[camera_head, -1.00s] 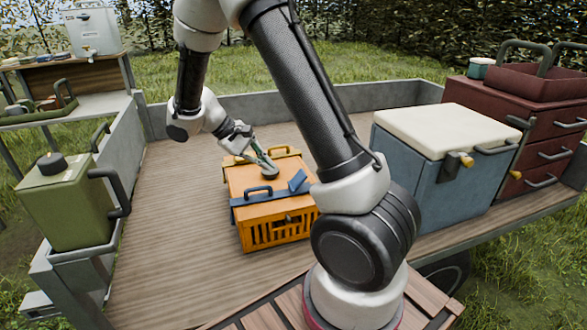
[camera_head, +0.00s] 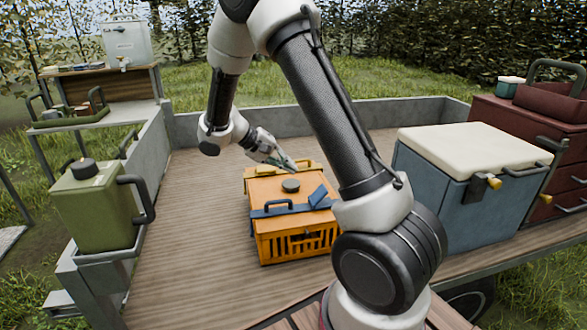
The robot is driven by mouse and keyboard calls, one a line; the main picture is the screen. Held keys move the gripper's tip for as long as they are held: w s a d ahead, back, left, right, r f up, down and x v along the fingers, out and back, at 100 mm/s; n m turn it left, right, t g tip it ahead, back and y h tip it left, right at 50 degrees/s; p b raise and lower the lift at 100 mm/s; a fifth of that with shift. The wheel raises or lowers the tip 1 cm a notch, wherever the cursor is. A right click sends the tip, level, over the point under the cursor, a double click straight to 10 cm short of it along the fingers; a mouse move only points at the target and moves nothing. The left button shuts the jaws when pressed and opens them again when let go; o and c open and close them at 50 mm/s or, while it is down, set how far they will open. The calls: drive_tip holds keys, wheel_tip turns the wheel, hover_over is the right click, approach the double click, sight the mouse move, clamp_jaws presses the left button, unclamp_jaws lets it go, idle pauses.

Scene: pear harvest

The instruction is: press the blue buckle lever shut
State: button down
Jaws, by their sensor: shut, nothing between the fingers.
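The blue buckle lever (camera_head: 318,196) stands tilted up at the right part of a blue strap (camera_head: 270,211). The strap runs across the lid of an orange crate (camera_head: 290,248) with slotted sides. My gripper (camera_head: 292,167) is shut and empty. It is above the far part of the crate lid, behind and left of the lever and apart from it. A dark round knob (camera_head: 290,186) sits on the lid just in front of my gripper. A yellow strap (camera_head: 252,172) lies along the far side of the lid.
The crate stands on a wooden trailer bed (camera_head: 190,230) with free boards to its left. A blue cooler with a cream lid (camera_head: 470,140) stands at right, beside dark red drawers (camera_head: 545,125). A green canister (camera_head: 100,210) stands at left. My arm crosses the view right of the crate.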

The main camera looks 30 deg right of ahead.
sight(314, 193)
drive_tip(key=x, duration=1.1)
drive_tip(key=shift+s+d+f, duration=0.1)
drive_tip(key=shift+d+f, duration=0.1)
drive_tip(key=shift+f, duration=0.05)
